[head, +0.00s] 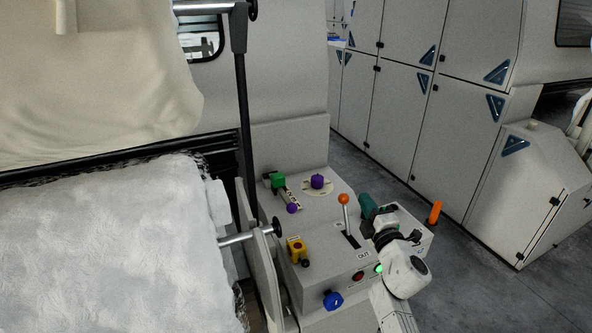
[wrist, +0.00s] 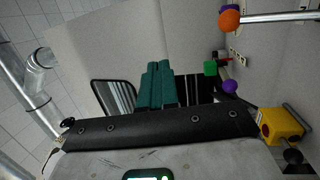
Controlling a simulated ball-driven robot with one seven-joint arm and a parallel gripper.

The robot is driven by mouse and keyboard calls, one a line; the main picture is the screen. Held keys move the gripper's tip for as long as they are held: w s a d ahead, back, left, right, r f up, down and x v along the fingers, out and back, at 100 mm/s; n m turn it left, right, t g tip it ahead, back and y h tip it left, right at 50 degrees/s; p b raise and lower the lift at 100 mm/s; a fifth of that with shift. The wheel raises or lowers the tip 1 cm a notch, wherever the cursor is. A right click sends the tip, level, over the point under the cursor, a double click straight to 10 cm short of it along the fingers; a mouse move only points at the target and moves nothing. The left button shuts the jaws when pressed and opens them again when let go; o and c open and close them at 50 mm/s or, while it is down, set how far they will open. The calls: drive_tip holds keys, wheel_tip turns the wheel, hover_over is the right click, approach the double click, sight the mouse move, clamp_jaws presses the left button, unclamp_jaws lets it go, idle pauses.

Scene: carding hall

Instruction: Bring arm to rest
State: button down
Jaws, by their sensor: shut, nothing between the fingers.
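My gripper (head: 368,206) is above the right part of the grey control console (head: 310,267), just right of the orange-knobbed lever (head: 344,199). In the wrist view my gripper's teal fingers (wrist: 155,86) lie side by side, shut, with nothing between them. My white arm is bent and reaches up from the lower right of the head view. In the wrist view the lever's orange knob (wrist: 229,20) is at the upper right, apart from the fingers.
The console carries a green knob (head: 278,180), purple knobs (head: 317,181), a yellow button box (head: 297,251) and a blue knob (head: 333,300). An orange post (head: 435,212) stands to the right. Fluffy white fibre (head: 105,245) lies left. Grey floor (head: 470,290) is clear at lower right.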

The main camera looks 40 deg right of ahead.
drive_tip(key=s+a+f+m+g+y, duration=0.2)
drive_tip(key=s+a+f+m+g, duration=0.8)
drive_tip(key=s+a+f+m, duration=0.45)
drive_tip(key=s+a+f+g+y, duration=0.2)
drive_tip(key=s+a+g+y, duration=0.1)
drive_tip(key=s+a, duration=0.3)
drive_tip(key=s+a+f+n+g+y+b, duration=0.1)
drive_tip(key=s+a+f+g+y, duration=0.2)
drive_tip(key=s+a, duration=0.3)
drive_tip(key=shift+s+a+f+g, duration=0.25)
drive_tip(key=shift+s+g, duration=0.15)
drive_tip(key=shift+s, duration=0.7)
